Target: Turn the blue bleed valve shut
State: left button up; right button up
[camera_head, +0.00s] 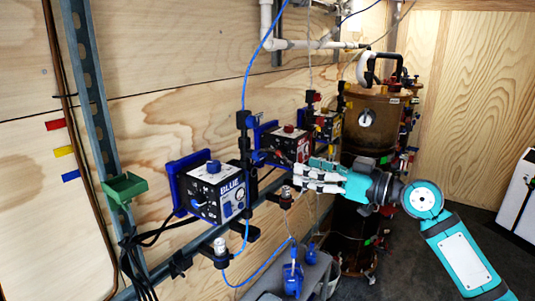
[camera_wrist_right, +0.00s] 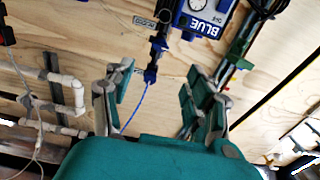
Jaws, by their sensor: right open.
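The control box labelled BLUE (camera_head: 217,192) is on the wall rail in the head view, with a blue knob on top. Beside it a dark upright pipe carries a fitting (camera_head: 244,119) with a blue tube. The wrist view shows the box upside down (camera_wrist_right: 205,18) and a small blue fitting (camera_wrist_right: 150,75) with the blue tube. I cannot tell for sure which blue part is the bleed valve. My right gripper (camera_head: 302,178) is open and empty, right of the BLUE box. In the wrist view its fingers (camera_wrist_right: 157,88) are spread either side of the blue fitting, apparently apart from it.
A brown tank (camera_head: 376,115) is behind my right arm. A green tray (camera_head: 123,188) is at the left. Blue tubes hang across the area.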

aim_at(264, 156)
jog(key=p+x, duration=0.2)
jog(key=x, duration=1)
jog(key=shift+c, duration=0.2)
grip_shut()
